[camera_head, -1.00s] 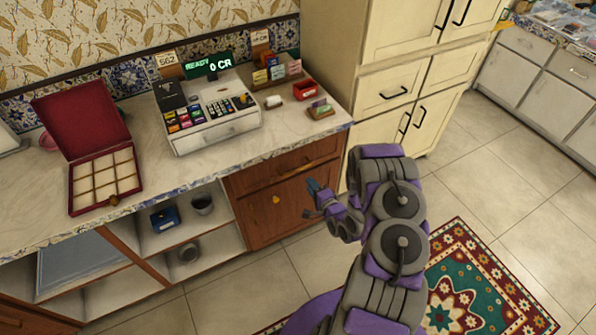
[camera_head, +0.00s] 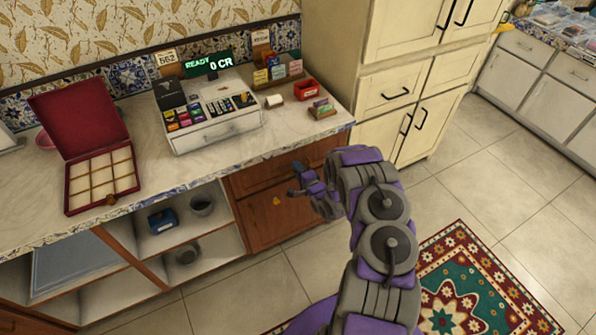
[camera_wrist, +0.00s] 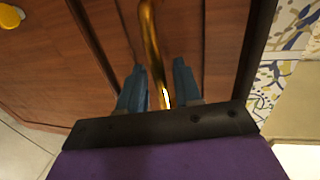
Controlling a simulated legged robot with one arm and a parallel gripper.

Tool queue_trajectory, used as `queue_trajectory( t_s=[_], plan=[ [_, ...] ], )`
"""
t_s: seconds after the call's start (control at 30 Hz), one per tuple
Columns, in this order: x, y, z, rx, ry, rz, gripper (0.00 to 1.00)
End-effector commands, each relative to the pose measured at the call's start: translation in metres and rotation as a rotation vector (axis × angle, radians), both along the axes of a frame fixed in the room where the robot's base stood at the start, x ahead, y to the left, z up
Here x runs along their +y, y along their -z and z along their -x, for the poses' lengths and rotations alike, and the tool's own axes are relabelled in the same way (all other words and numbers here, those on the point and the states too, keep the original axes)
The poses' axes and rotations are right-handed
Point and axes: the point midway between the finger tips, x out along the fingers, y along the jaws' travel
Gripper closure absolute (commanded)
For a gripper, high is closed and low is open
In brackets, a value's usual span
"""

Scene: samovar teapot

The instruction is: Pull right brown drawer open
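The brown drawer (camera_head: 250,180) is the top front of the wooden cabinet under the right end of the counter. It looks shut in the head view, though my arm hides its right part. My gripper (camera_head: 297,170) is in front of the drawer. In the wrist view the drawer front (camera_wrist: 224,45) has a gold bar handle (camera_wrist: 152,45). The two blue fingertips of my gripper (camera_wrist: 158,70) stand apart on either side of this handle, with visible gaps. The handle's lower end is hidden behind the gripper's dark body.
A brown door with a gold knob (camera_head: 276,200) is below the drawer. Open shelves (camera_head: 215,245) are at its left and a cream cabinet (camera_head: 390,95) at its right. A cash register (camera_head: 215,130) stands on the counter above. Tiled floor and a patterned rug (camera_head: 480,290) lie in front.

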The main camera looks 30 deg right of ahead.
Motion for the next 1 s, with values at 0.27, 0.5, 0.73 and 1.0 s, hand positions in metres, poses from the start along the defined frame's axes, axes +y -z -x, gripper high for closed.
queue_trajectory(
  t_s=[0.27,0.5,0.73,1.0],
  plan=[
    [-0.0010,0.0002,0.0002,0.000,0.000,-0.001,0.85],
    [-0.0010,0.0012,0.0003,0.002,0.001,-0.001,1.00],
    [-0.0009,0.0020,0.0005,0.004,0.001,-0.002,1.00],
    [-0.0007,0.0024,0.0000,0.006,0.002,-0.003,1.00]
  ],
)
